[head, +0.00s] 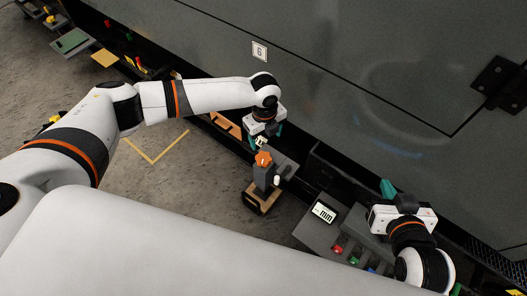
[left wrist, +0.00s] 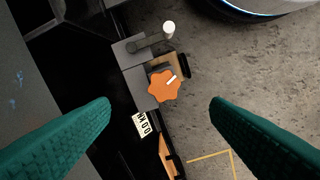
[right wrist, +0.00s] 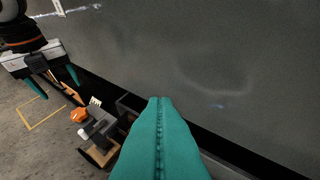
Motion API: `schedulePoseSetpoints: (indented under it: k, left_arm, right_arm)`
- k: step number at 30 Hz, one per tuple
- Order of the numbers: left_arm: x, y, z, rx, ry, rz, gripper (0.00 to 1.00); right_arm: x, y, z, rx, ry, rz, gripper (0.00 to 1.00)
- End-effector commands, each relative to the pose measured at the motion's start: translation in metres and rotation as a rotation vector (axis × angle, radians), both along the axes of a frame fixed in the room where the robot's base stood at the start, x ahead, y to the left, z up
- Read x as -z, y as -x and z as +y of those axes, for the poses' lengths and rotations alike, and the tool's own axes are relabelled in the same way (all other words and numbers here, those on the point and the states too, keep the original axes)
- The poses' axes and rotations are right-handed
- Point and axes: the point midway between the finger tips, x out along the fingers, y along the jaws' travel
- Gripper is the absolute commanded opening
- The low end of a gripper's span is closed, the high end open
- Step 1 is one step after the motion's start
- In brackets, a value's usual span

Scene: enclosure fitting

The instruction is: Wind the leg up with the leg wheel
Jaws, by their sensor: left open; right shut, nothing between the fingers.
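The orange leg wheel (head: 264,159), a lobed knob with a white mark, sits on a grey leg housing (head: 265,178) above a wooden block (head: 262,203). In the left wrist view the leg wheel (left wrist: 163,88) lies ahead, between and beyond the fingers. A grey arm with a white knob (left wrist: 168,28) is beside it. My left gripper (head: 265,131) is open and empty, just behind the wheel and apart from it. My right gripper (head: 388,189) is shut and empty by the panel at the right; its teal fingers (right wrist: 160,140) fill the right wrist view's lower middle.
A grey console with a display (head: 323,212) and coloured buttons (head: 337,249) stands at the lower right. The large grey enclosure wall (head: 350,80) rises behind. The floor with yellow marks (head: 155,160) is open at left.

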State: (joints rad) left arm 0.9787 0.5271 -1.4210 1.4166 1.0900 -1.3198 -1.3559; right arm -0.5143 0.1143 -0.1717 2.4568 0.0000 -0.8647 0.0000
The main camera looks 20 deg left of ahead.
Motion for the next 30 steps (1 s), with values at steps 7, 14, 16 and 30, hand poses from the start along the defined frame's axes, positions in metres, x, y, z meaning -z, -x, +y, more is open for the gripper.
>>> schedulePoseSetpoints:
  k: [7, 14, 16, 30]
  left_arm:
    - [0.014, 0.0, 0.007, 0.005, -0.024, 0.016, 0.71]
    - [0.041, 0.001, 0.007, 0.004, -0.023, 0.015, 0.71]
    - [0.049, 0.001, 0.006, 0.005, -0.022, 0.013, 0.71]
    - [0.099, 0.001, 0.006, 0.004, -0.021, 0.014, 0.71]
  right_arm:
    - [-0.011, -0.01, 0.005, -0.007, -0.022, -0.095, 0.0]
    - [-0.046, -0.026, 0.015, -0.022, -0.081, -0.335, 0.0]
    - [-0.057, -0.029, 0.017, -0.027, -0.1, -0.41, 0.0]
    - [-0.133, -0.02, 0.028, -0.054, -0.23, -0.903, 0.0]
